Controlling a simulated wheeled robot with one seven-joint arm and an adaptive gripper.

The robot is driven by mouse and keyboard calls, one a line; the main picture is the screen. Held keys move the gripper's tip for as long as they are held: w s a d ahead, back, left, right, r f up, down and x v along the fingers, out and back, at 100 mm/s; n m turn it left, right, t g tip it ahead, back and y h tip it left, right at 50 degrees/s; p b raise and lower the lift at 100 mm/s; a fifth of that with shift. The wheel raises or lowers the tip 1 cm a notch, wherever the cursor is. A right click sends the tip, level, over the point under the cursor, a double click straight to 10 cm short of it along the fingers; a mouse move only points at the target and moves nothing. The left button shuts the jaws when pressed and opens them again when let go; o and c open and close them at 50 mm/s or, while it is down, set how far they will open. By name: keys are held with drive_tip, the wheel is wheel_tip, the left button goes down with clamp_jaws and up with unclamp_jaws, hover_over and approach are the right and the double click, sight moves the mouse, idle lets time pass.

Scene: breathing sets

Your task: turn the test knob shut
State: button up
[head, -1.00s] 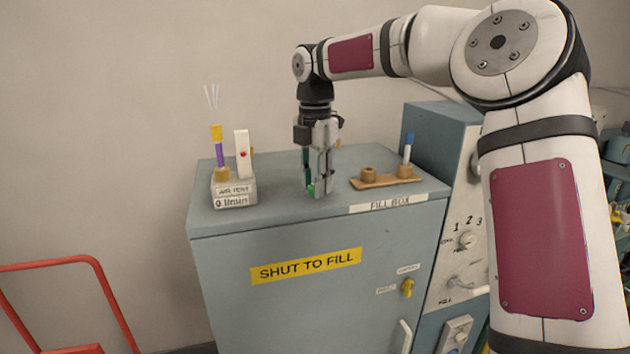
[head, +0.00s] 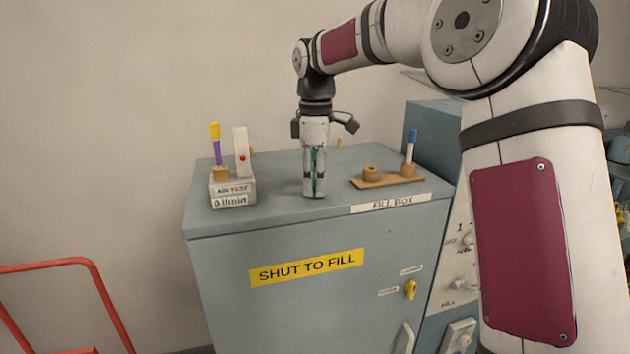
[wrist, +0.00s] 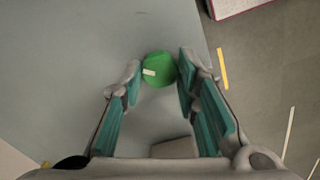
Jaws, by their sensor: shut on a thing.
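The test knob is a round green knob (wrist: 158,70) with a pale mark on its left side in the wrist view. It is on the grey top of the fill box (head: 275,205). My gripper (head: 314,192) points straight down over the box top, and its fingertips (wrist: 160,66) are shut on the knob from both sides. In the head view the fingers hide the knob. The air test stand (head: 233,192) reads 0 l/min. It holds a purple tube with a yellow top (head: 215,145) and a white gauge (head: 241,152) with a red dot.
A wooden holder (head: 365,183) with a blue-topped tube (head: 410,145) stands right of my gripper. A yellow "SHUT TO FILL" label (head: 306,267) and a yellow switch (head: 411,290) are on the box front. A red rail (head: 95,285) stands at left.

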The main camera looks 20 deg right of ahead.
drive_tip(key=m+b, duration=0.1)
drive_tip(key=m, duration=1.3)
drive_tip(key=shift+m, duration=0.3)
drive_tip(key=m, duration=0.3)
drive_tip(key=shift+m, duration=0.3)
drive_tip(key=m, duration=0.3)
drive_tip(key=shift+m, duration=0.4)
drive_tip(key=m, duration=0.6)
drive_tip(key=shift+f+m, duration=0.1)
drive_tip(key=shift+m, duration=0.2)
drive_tip(key=o, duration=1.2)
drive_tip(key=shift+c, duration=0.2)
